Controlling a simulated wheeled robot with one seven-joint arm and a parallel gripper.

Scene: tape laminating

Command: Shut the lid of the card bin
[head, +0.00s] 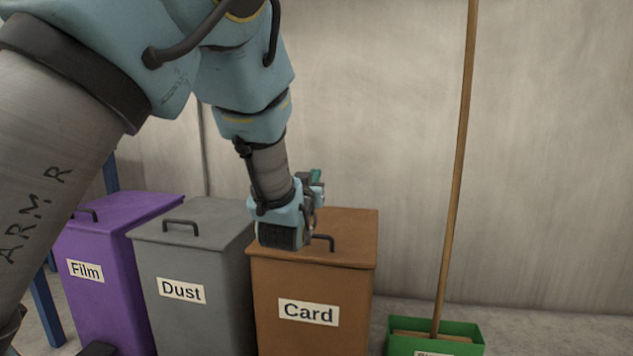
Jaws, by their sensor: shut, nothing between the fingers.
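The brown card bin (300,335) stands right of centre in the head view, with a "Card" label on its front. Its lid (350,225) lies flat and level across the top, and no gap shows along the front edge. A dark handle (325,239) sits on the lid near the front. My gripper (284,238) is shut and empty, pointing down over the left part of the lid, just left of the handle. It hides that part of the lid. I cannot tell whether it touches the lid.
The grey dust bin (190,300) stands close on the left, and the purple film bin (95,300) beyond it; both lids are down. A green box (460,336) with a broom (456,170) stands on the right. A bare wall is behind.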

